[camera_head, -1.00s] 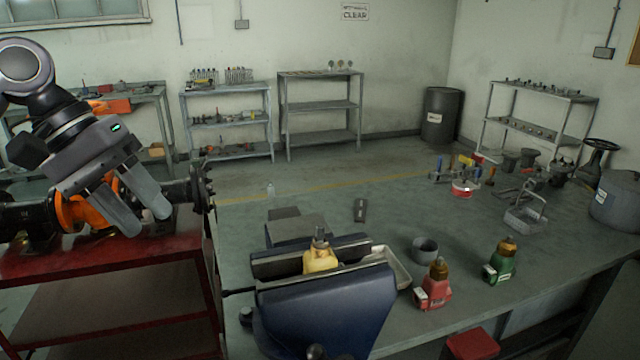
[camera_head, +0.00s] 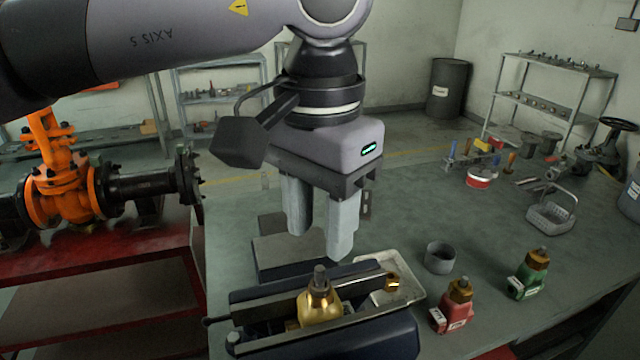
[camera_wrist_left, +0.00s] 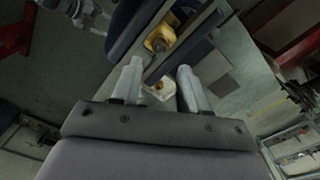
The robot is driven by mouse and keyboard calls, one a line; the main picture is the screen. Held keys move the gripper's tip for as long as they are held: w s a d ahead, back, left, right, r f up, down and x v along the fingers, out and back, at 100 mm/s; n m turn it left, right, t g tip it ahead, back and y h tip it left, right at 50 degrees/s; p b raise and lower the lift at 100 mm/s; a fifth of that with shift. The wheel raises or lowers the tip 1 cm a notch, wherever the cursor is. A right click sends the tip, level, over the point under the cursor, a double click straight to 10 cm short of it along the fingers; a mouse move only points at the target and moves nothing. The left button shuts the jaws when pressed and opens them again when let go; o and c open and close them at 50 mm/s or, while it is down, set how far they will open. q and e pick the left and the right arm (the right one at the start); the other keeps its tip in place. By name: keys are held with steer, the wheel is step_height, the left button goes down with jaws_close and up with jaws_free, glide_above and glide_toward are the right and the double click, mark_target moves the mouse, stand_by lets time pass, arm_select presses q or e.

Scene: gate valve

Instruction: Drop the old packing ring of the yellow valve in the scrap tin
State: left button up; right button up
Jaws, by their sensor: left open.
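The yellow valve (camera_head: 319,308) stands upright between the jaws of the blue vise (camera_head: 255,297), its grey stem pointing up. Its packing ring cannot be made out. My left gripper (camera_head: 320,238) is open and empty, fingers pointing down, above and behind the valve in the head view. In the left wrist view, the yellow valve (camera_wrist_left: 160,38) lies beyond the open fingertips (camera_wrist_left: 160,70). A grey open tin (camera_head: 439,258) stands right of the vise; whether it is the scrap tin cannot be told. My right gripper is out of view.
A pale tray (camera_head: 408,293) with a brass part (camera_head: 393,284) lies just behind the vise. Red (camera_head: 457,307) and green (camera_head: 527,276) valves stand at the right. The bench middle is clear.

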mark_target(320, 268)
arm_select(q)
steer(key=shift+w, duration=0.2)
steer(key=shift+s+f+b, duration=0.2)
steer(key=shift+f+b, duration=0.35)
steer(key=shift+b, duration=0.1)
step_height(320, 268, down, 3)
steer(key=b, duration=0.3)
steer(key=shift+f, duration=0.15)
steer(key=shift+f+b, duration=0.65)
steer(key=shift+f, duration=0.6)
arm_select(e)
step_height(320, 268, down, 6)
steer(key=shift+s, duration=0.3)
arm_select(q)
steer(key=shift+w, duration=0.1)
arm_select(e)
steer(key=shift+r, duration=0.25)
arm_select(q)
steer(key=c, duration=0.8)
steer(key=shift+o, duration=0.2)
